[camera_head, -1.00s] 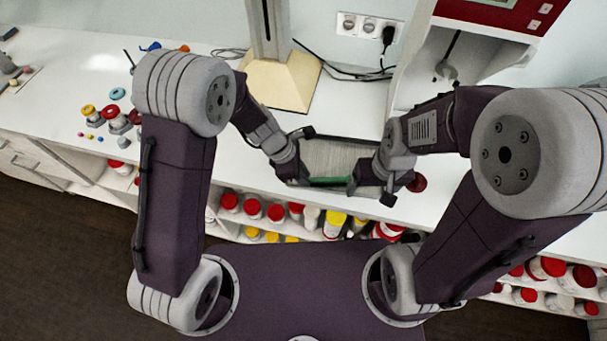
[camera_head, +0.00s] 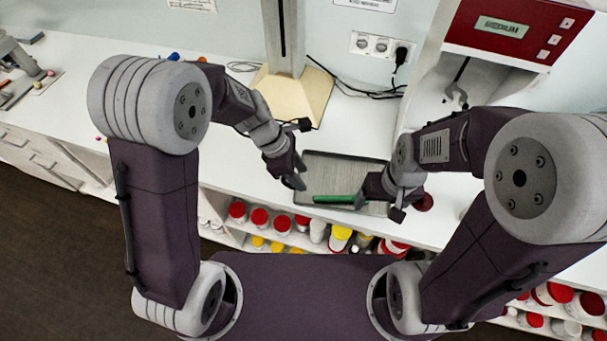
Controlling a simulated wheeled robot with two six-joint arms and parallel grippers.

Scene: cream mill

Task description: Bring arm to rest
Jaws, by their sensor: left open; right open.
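Both my arms reach forward over the white counter. My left gripper (camera_head: 296,174) is open and empty at the left edge of a grey ribbed tray (camera_head: 344,169). My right gripper (camera_head: 376,196) is open at the tray's front right corner. A green bar-like object (camera_head: 333,199) lies along the front part of the tray, and its right end is close to my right gripper. I cannot tell whether that gripper touches it. The fingertips of both grippers are partly hidden by their own housings.
A stand with a beige base (camera_head: 292,95) is behind the tray. A red-and-white machine with a display (camera_head: 508,27) and a hook is at the back right. A red round item (camera_head: 424,202) sits right of the tray. Shelves of jars (camera_head: 260,216) are below the counter's front edge.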

